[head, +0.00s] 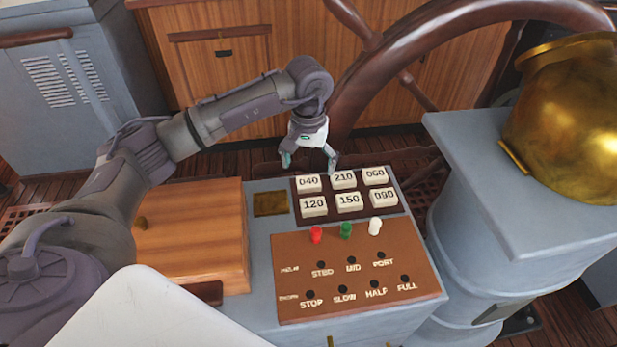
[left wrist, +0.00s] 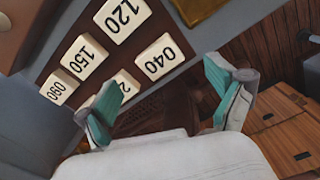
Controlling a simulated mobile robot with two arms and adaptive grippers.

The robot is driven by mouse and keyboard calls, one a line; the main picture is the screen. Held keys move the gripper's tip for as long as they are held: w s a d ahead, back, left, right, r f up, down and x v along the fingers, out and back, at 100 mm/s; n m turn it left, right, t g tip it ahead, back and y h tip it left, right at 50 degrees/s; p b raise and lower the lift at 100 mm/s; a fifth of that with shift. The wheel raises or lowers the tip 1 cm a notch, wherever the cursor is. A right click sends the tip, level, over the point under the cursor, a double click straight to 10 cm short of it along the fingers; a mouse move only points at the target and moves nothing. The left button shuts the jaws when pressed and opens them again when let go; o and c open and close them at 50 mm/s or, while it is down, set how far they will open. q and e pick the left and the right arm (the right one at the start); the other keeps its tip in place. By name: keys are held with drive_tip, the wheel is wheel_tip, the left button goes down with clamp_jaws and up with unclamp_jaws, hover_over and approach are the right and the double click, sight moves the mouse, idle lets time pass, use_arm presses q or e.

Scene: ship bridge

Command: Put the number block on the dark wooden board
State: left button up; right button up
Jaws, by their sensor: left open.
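Several cream number blocks stand in two rows on the dark wooden board (head: 331,213). The far row has 040 (head: 308,183), 210 (head: 343,179) and 060 (head: 375,175). The near row has 120 (head: 313,206), 150 (head: 349,201) and 090 (head: 383,196). My left gripper (head: 309,163) is open and empty, at the far edge of the board, by 040 and 210. In the left wrist view, its teal fingers (left wrist: 163,86) are spread, and one partly covers block 210 (left wrist: 125,80). My right gripper is not in view.
A brown panel (head: 300,261) with red (head: 316,234), green (head: 346,230) and white (head: 375,226) pegs lies in front of the board. A wooden box (head: 205,225) is left, a brass dome (head: 570,115) right, and the ship's wheel (head: 400,50) behind.

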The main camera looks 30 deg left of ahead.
sight(309, 181)
use_arm(q)
wheel_tip(309, 181, up, 8)
drive_tip(key=b, duration=0.1)
drive_tip(key=shift+f, duration=0.15)
idle(0.5)
